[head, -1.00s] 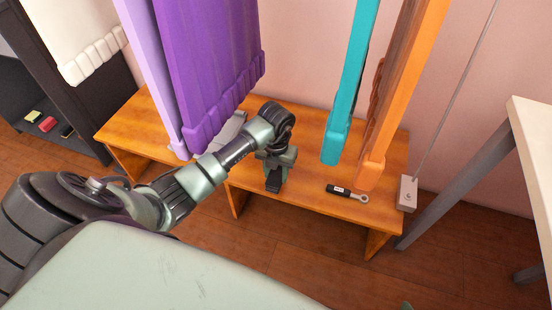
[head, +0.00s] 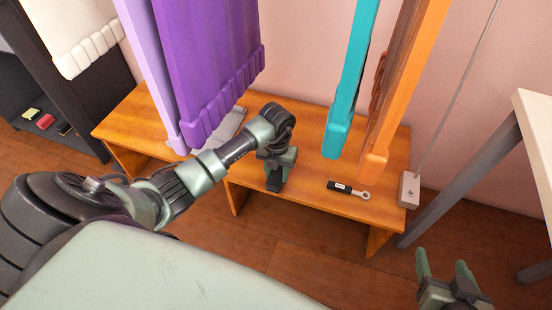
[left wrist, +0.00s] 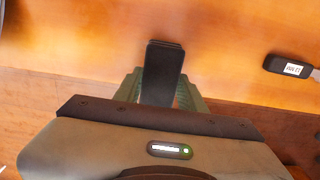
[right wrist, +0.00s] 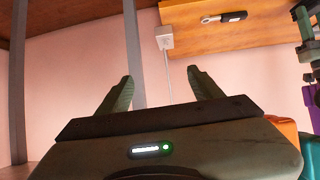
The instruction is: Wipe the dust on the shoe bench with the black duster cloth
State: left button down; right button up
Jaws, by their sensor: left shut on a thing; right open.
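The orange-brown wooden shoe bench (head: 310,187) stands against the pink wall. I cannot tell whether the cloth touches the bench. No dust can be made out clearly on the bench top. My right gripper (head: 448,270) is open and empty, low at the right, away from the bench.
A black-handled tool (head: 348,189) with a metal ring end lies on the bench's right part. A grey box (head: 409,189) with a cable is at the right end. Purple (head: 205,70), teal (head: 350,80) and orange (head: 405,90) garments hang over the bench. A grey flat object (head: 228,128) lies behind the purple one.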

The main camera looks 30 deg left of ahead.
pick_arm(q)
jog(key=w+b, duration=0.2)
jog(key=w, duration=0.1)
jog(key=shift+w+a, duration=0.1)
jog(key=shift+a, duration=0.3)
jog(key=w+b, duration=0.2)
jog(key=shift+w+a, duration=0.3)
jog(key=shift+a, duration=0.05)
jog(key=shift+w, duration=0.2)
pick_arm(e)
jog(key=w+a+r+t+y, duration=0.1)
jog(key=r+t+y, duration=0.1)
jog(key=r+t, duration=0.3)
jog(key=w+a+r+t+y, duration=0.1)
jog(key=r+t, duration=0.5)
jog(key=r, duration=0.7)
jog(key=shift+w+a+r+n+y, duration=0.3)
jog(key=shift+a+y, duration=0.1)
jog(key=shift+a, duration=0.3)
